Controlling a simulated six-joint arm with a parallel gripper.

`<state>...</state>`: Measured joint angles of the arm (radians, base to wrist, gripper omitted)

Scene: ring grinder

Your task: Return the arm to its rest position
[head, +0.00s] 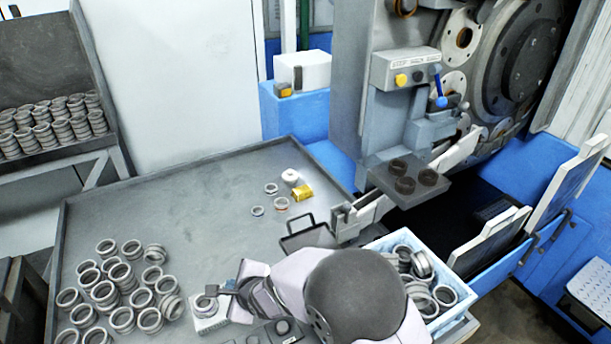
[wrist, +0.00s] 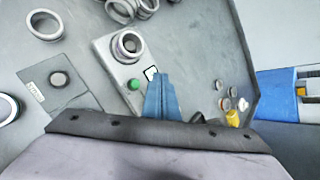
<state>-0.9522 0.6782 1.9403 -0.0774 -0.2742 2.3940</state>
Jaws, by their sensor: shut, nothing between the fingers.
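My gripper (wrist: 161,90) is in the middle of the wrist view, its blue fingers together with nothing between them. In the head view my gripper (head: 212,290) is at the lower middle, low over the table and beside a white box (head: 207,322). A metal ring (wrist: 129,45) sits on top of this box, which also shows in the wrist view (wrist: 112,62) with a green button. The fingertips are to the right of the ring and apart from it in the wrist view. My arm covers part of the table's front right.
The grey table (head: 180,215) holds several loose rings (head: 107,290) at left. A blue crate (head: 459,316) of rings stands right of my arm. The grinder (head: 405,120) stands behind at right. The table's middle is clear.

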